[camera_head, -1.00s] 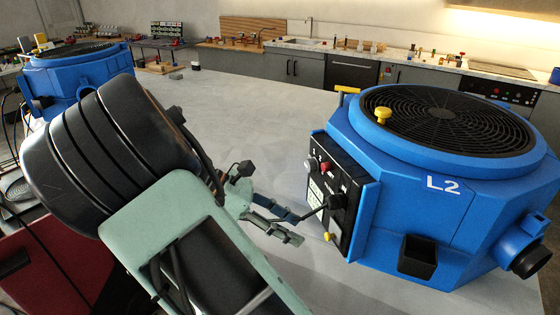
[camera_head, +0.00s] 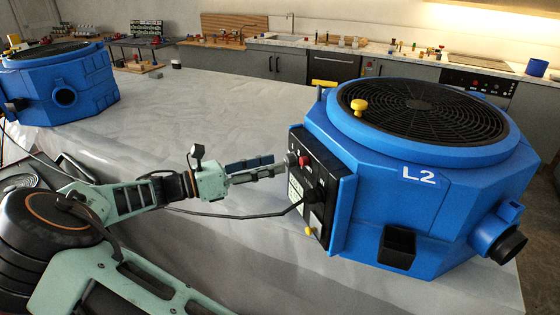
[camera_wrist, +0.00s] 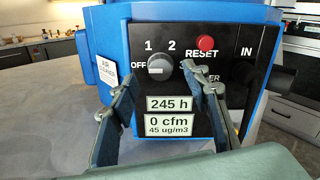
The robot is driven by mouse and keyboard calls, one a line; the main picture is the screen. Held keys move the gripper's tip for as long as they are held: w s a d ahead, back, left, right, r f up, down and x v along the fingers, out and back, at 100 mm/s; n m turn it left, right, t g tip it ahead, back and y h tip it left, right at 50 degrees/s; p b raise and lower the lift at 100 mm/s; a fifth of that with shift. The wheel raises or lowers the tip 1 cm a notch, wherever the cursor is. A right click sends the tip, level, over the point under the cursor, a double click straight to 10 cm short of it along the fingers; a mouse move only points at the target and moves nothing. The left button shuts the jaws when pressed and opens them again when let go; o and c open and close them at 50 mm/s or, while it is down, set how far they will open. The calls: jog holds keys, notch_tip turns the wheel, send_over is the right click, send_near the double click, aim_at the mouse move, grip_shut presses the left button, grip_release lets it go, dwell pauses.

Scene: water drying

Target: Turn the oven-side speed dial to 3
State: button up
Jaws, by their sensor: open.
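The blue machine marked L2 (camera_head: 420,215) stands at the right, nearest the oven, with a black control panel (camera_head: 322,188) on its left side. In the wrist view its grey speed dial (camera_wrist: 160,67) sits among the marks OFF, 1, 2 and a partly hidden 3. The dial's light pointer line appears turned to the left, toward OFF. The display (camera_wrist: 168,115) reads 245 h, 0 cfm and 45 ug/m3. My gripper (camera_head: 277,166) is open and points at the panel. In the wrist view its fingers (camera_wrist: 158,78) stand either side of the dial, apparently not touching it.
A red reset button (camera_wrist: 205,43) sits right of the dial, close to the right finger. A black plug (camera_wrist: 240,72) is at the IN socket, and its cable hangs beneath my arm. A second blue machine (camera_head: 62,92) stands far left. The oven (camera_head: 478,82) is behind.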

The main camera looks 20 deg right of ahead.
aim_at(286, 161)
jog(key=shift+s+d, duration=0.1)
jog(key=shift+d, duration=1.5)
jog(key=c, duration=1.2)
jog(key=shift+o, duration=0.2)
